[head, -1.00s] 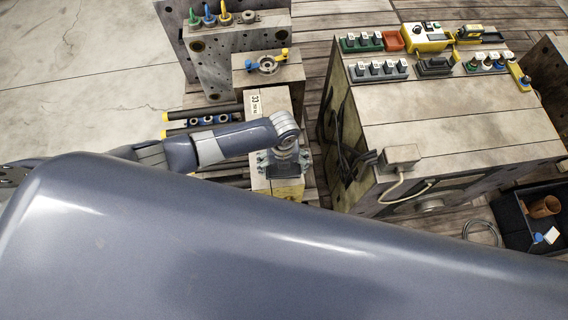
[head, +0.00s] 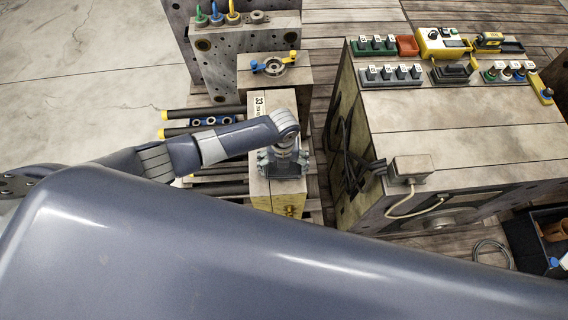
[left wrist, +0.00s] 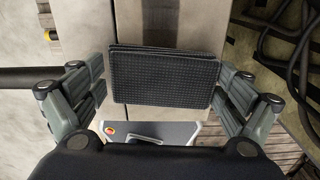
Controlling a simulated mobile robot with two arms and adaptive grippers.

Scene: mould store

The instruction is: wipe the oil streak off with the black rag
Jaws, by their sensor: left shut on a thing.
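My left gripper (head: 283,162) is over the pale narrow block (head: 265,105) marked 33, near its front end. In the left wrist view my left gripper (left wrist: 162,88) is shut on the black rag (left wrist: 163,80), a flat folded dark textured pad between its fingers. I cannot tell whether the rag touches the block. My right gripper is not in view.
A large block (head: 455,135) with switch panels and a cable box (head: 410,168) stands to the right. Dark hoses hang on its left side. Dark rods (head: 200,112) lie left of the narrow block. A black bin (head: 540,222) is at the far right.

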